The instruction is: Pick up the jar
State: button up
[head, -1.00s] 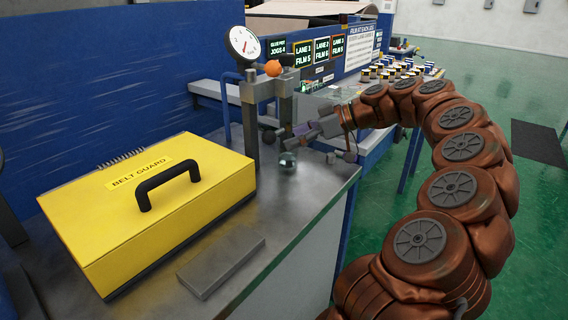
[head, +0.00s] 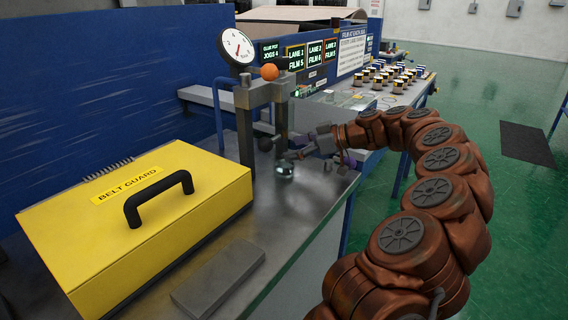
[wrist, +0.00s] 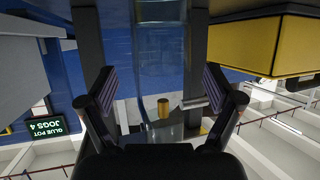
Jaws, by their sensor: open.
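A small clear glass jar (head: 285,170) stands on the grey metal bench top, beside the foot of the gauge post, in the head view. My gripper (head: 297,154) is open just above and to the right of it, very close. In the wrist view, a clear glass body (wrist: 161,50), which looks like the jar, shows between the spread fingers of my gripper (wrist: 160,85). I cannot tell whether either finger touches it. A small tan cylinder (wrist: 163,107) shows through or behind the glass.
A yellow belt guard box (head: 135,228) with a black handle fills the bench's left side. A flat grey bar (head: 218,280) lies in front. The post with the gauge (head: 235,48) stands right behind the jar. Several small tins (head: 390,78) stand on the far table.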

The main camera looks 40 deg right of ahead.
aim_at(284, 150)
jog(key=shift+x, duration=1.55)
jog(key=shift+s+a, duration=0.1)
jog(key=shift+c, duration=0.4)
jog(key=c, duration=1.2)
jog(key=shift+r, duration=0.15)
jog(key=shift+c, duration=0.2)
